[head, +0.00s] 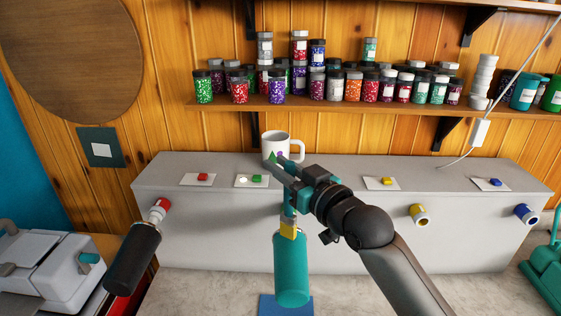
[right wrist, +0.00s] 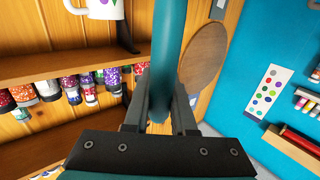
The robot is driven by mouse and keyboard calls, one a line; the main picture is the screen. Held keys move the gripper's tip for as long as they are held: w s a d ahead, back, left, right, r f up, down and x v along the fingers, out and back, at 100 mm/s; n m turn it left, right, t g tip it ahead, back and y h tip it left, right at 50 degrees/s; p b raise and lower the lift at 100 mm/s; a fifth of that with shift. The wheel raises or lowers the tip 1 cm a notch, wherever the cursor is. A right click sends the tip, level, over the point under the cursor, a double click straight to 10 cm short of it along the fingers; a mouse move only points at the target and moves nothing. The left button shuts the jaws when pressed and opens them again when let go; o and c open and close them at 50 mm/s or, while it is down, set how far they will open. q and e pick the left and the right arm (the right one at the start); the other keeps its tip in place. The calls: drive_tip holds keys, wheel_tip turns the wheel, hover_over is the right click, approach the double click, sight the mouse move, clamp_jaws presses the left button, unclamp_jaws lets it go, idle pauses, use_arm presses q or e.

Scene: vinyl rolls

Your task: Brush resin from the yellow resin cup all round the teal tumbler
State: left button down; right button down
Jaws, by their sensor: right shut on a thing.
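The teal tumbler (head: 291,272) juts from the front of the grey box, above a blue mat (head: 286,305). My right gripper (head: 290,182) is shut on a brush with a teal handle (head: 289,203). The handle also shows between the fingers in the right wrist view (right wrist: 168,50). The brush's yellow end (head: 289,229) points down at the near top of the tumbler; whether it touches, I cannot tell. I cannot make out a yellow resin cup in either view. My left gripper is out of view.
The grey box (head: 345,222) carries small coloured switches on white cards and a white mug (head: 275,147) close behind my gripper. A black tumbler (head: 133,257) sits on the red holder at left. Yellow (head: 418,214) and blue (head: 525,213) holders are bare. Jars fill the shelf (head: 330,107).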

drive_tip(key=shift+f, duration=1)
idle(5.2)
